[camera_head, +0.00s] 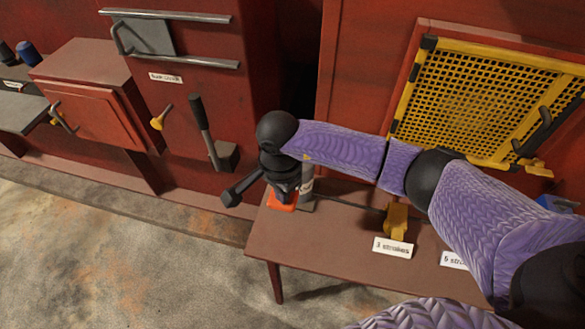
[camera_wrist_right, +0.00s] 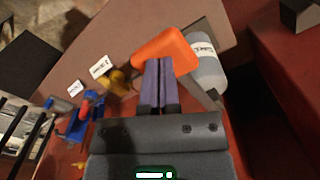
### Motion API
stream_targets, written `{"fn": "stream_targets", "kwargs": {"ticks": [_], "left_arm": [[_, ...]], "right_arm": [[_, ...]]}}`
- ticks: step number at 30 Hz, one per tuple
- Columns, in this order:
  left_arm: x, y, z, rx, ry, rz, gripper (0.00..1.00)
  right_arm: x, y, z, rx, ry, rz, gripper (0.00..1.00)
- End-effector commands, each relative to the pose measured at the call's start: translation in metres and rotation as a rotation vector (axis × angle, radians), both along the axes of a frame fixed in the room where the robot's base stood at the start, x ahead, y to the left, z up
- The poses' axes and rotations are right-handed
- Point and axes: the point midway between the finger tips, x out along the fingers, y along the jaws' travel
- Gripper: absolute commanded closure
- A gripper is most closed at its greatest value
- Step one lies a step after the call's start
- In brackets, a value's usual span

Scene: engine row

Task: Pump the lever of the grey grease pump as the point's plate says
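The grey grease pump (camera_head: 306,192) stands on the brown bench, mostly hidden behind my right gripper. In the right wrist view its grey labelled body (camera_wrist_right: 207,72) lies beside an orange lever handle (camera_wrist_right: 165,50). The handle also shows in the head view (camera_head: 281,203). My right gripper (camera_head: 285,196) is at the handle; its fingers (camera_wrist_right: 158,66) are together, with their tips over its edge. I cannot tell whether they touch it. A yellow point (camera_head: 397,220) has a plate reading "3 strokes" (camera_head: 393,247). A second plate (camera_head: 453,260) reads "5 stro…", partly hidden. My left gripper is not in view.
The bench (camera_head: 330,245) has bare surface in front of the pump. A yellow mesh guard (camera_head: 490,95) stands behind my right arm. A black lever (camera_head: 202,118) stands on the red machine at the left.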

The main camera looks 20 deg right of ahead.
Motion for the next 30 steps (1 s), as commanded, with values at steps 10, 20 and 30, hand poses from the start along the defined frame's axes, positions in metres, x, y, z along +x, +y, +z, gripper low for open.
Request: {"fn": "stream_targets", "kwargs": {"ticks": [10, 20, 30], "left_arm": [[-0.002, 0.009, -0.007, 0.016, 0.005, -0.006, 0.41], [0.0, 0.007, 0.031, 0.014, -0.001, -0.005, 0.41], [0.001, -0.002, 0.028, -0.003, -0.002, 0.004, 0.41]], "right_arm": [[0.0, -0.001, -0.005, -0.002, -0.001, -0.001, 1.0], [0.0, -0.001, 0.046, -0.002, 0.001, 0.0, 1.0], [0.0, -0.001, 0.043, 0.0, 0.001, 0.0, 1.0]]}}
